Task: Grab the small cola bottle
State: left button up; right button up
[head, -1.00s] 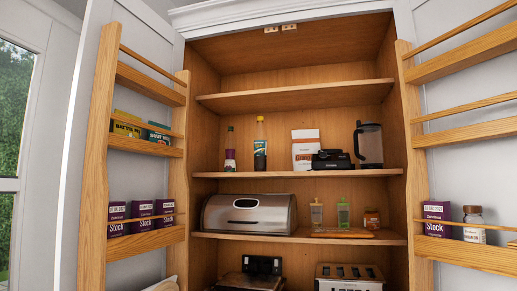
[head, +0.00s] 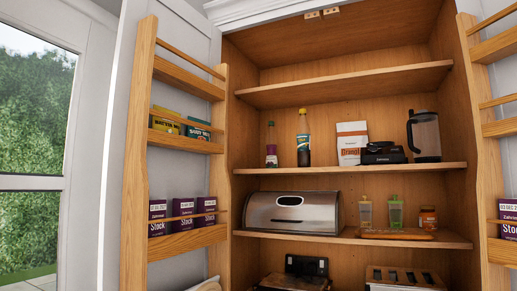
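Two slim bottles stand upright on the middle shelf of the open cupboard in the head view. One is a dark bottle (head: 271,146) with a pale and purple label. Beside it, to the right, is a dark bottle (head: 303,138) with a yellow cap and a blue-green label. Their labels are too small to read, so I cannot tell which, if either, is the small cola bottle. Neither of my grippers is in view.
A white and orange packet (head: 351,142), a black appliance (head: 382,153) and a jug (head: 424,136) share that shelf. A metal bread bin (head: 292,212) sits on the shelf below. The open left door's wooden rack (head: 137,150) holds packets and purple boxes. The top shelf (head: 345,84) is bare.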

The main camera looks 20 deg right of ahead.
aim_at(303, 130)
jog(key=i+l+u, duration=0.25)
jog(key=l+u, duration=0.25)
jog(key=i+l+u, duration=0.25)
jog(key=l, duration=0.25)
jog(key=k+j, duration=0.05)
jog(key=k, duration=0.05)
